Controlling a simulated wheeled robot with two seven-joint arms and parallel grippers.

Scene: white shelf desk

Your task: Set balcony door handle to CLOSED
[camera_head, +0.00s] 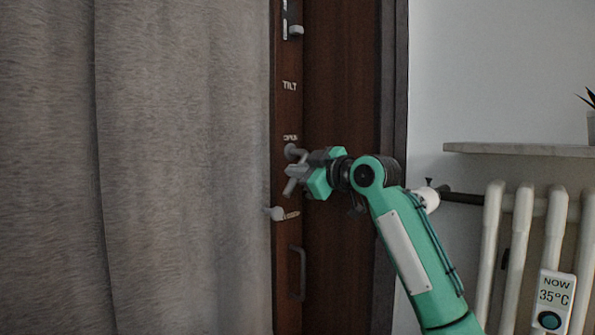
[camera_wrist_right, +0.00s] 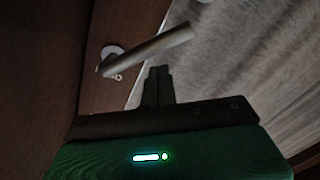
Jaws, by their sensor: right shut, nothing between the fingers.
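The balcony door (camera_head: 340,60) is dark brown wood, partly behind a grey curtain. Its grey metal handle (camera_head: 291,151) sits just below the OPEN label (camera_head: 291,137), with the TILT label (camera_head: 289,86) higher up. In the right wrist view the handle's lever (camera_wrist_right: 155,47) runs from a round mount toward the curtain side. My right gripper (camera_head: 298,172) is at the handle in the head view, overlapping part of it, so the lever's exact angle is unclear there. Its fingers (camera_wrist_right: 158,85) are shut and empty, beside the lever, not around it. A CLOSED label is not readable. My left gripper is not in view.
The grey curtain (camera_head: 180,170) hangs close at the left. A white knob (camera_head: 275,213) and a dark pull handle (camera_head: 298,273) are lower on the door. At right are a radiator (camera_head: 523,250), its valve (camera_head: 428,198) and a shelf (camera_head: 520,149).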

